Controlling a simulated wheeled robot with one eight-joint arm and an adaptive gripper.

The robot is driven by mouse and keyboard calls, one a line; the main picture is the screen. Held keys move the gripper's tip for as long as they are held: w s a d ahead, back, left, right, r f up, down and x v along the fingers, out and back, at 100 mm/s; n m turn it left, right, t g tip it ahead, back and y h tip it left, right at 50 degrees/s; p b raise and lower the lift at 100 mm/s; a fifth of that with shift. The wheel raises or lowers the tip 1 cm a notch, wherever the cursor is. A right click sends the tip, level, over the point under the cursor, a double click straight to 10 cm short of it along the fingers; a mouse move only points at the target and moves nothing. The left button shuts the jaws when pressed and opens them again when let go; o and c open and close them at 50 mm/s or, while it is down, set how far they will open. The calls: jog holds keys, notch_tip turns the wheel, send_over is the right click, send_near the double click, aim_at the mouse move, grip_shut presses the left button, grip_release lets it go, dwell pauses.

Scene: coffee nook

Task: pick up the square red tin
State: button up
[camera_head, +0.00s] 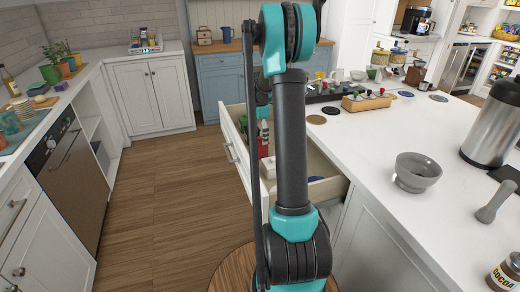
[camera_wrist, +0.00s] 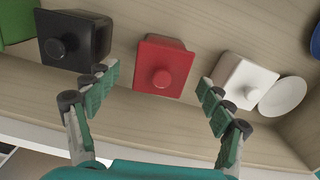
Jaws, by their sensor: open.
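I see no contact; the height gap is hard to tell. In the head view my arm hides much of the drawer (camera_head: 331,187), and a bit of red (camera_head: 263,150) shows beside it.
A black square tin (camera_wrist: 72,42) stands left of the red one and a white square tin (camera_wrist: 243,78) right of it. A white round object (camera_wrist: 283,96) lies beyond the white tin. A green item (camera_wrist: 14,24) is far left. The counter with a grey bowl (camera_head: 416,174) borders the drawer.

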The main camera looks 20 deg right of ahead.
aim_at(260, 149)
jog(key=shift+s+f, duration=0.1)
jog(key=shift+f, duration=3.75)
jog(key=shift+c, duration=0.6)
jog(key=c, duration=1.3)
jog(key=shift+r, duration=0.15)
